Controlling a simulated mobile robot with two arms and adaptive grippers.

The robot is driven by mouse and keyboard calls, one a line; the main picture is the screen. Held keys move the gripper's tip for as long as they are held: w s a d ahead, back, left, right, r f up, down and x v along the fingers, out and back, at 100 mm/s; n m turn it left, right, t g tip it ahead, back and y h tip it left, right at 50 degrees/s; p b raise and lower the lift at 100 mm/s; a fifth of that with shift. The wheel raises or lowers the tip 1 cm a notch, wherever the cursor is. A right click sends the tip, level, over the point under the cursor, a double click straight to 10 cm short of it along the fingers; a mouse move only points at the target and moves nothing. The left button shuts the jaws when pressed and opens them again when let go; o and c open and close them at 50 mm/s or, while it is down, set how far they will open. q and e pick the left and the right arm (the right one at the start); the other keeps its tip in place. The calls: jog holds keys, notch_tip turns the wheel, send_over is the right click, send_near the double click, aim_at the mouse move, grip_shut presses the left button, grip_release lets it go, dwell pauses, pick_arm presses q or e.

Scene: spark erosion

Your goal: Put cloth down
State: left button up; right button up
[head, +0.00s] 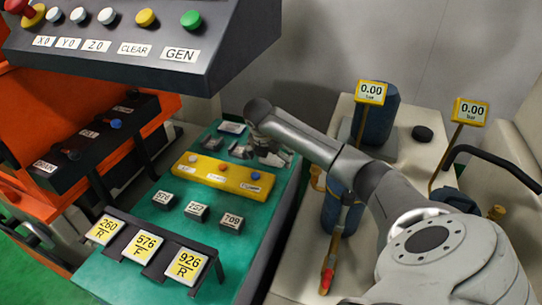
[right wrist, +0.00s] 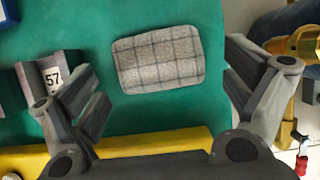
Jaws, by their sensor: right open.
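The cloth (right wrist: 160,58) is a small grey checked piece with rounded corners. In the right wrist view it lies flat on the green bench top (right wrist: 125,118), between and beyond my fingertips. My right gripper (right wrist: 165,75) is open, its two fingers apart on either side of the cloth, and I see no contact. In the head view my right gripper (head: 266,155) is over the far end of the green bench, behind the yellow button strip (head: 224,177). I cannot make out the cloth there. My left gripper is not in view.
A grey block marked 57 (right wrist: 50,77) sits left of my right gripper. Several small numbered blocks and a rack of yellow tags (head: 146,248) stand nearer on the bench. A black control panel (head: 140,45) overhangs at upper left. Gauges and blue cylinders stand at right.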

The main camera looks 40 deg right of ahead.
jog(key=b+v, duration=0.1)
jog(key=v, duration=1.1)
jog(key=shift+b, duration=0.4)
jog(key=shift+a, duration=0.1)
